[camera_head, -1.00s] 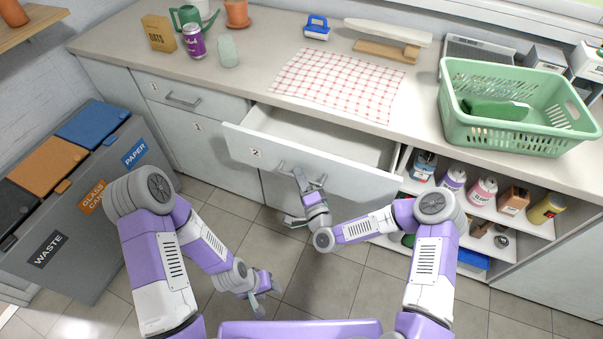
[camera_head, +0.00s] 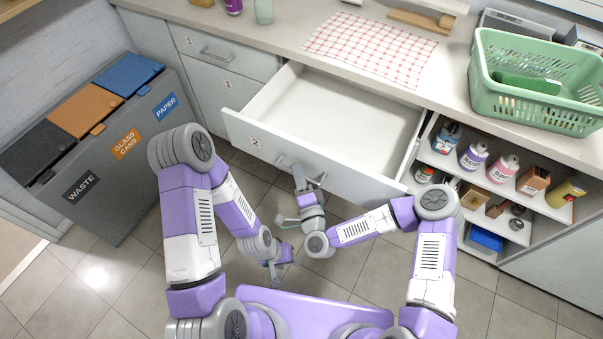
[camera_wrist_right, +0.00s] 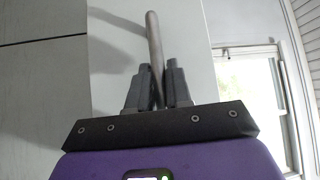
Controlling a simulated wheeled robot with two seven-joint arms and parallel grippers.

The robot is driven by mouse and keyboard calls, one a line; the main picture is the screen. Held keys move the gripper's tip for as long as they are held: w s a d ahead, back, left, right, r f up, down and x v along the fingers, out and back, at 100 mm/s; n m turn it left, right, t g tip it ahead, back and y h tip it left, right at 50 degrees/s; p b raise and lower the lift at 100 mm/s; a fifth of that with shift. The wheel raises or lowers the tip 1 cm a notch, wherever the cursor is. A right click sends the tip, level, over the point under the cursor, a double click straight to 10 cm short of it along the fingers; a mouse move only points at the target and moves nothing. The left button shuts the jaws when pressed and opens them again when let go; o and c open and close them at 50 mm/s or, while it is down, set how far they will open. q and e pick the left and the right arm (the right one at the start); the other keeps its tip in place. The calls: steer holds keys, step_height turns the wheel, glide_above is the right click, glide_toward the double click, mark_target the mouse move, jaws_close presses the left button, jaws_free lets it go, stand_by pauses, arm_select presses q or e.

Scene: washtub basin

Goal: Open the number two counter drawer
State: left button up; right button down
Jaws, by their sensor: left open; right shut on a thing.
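The number two drawer (camera_head: 350,178) is pulled well out from the counter in the head view, and its inside looks empty. Its front carries a "2" label and a grey bar handle (camera_head: 286,165). My right gripper (camera_head: 299,177) is at this handle. In the right wrist view, its two fingers (camera_wrist_right: 157,88) are shut around the handle bar (camera_wrist_right: 154,45), with the drawer front behind. My left gripper (camera_head: 281,262) is open and empty, low over the floor, apart from the drawer and below the right gripper.
Grey waste bins (camera_head: 105,170) stand at the left. The closed number one drawer (camera_head: 225,55) is left of the open one. A green basket (camera_head: 540,85) and a checked cloth (camera_head: 370,48) lie on the counter. Open shelves with bottles (camera_head: 503,168) are at the right.

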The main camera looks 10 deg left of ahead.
steer(key=c, duration=1.2)
jaws_free()
steer(key=shift+o, duration=0.2)
steer(key=p+v, duration=0.1)
steer(key=v, duration=0.6)
steer(key=shift+s+d, duration=0.2)
steer(key=shift+s, duration=0.05)
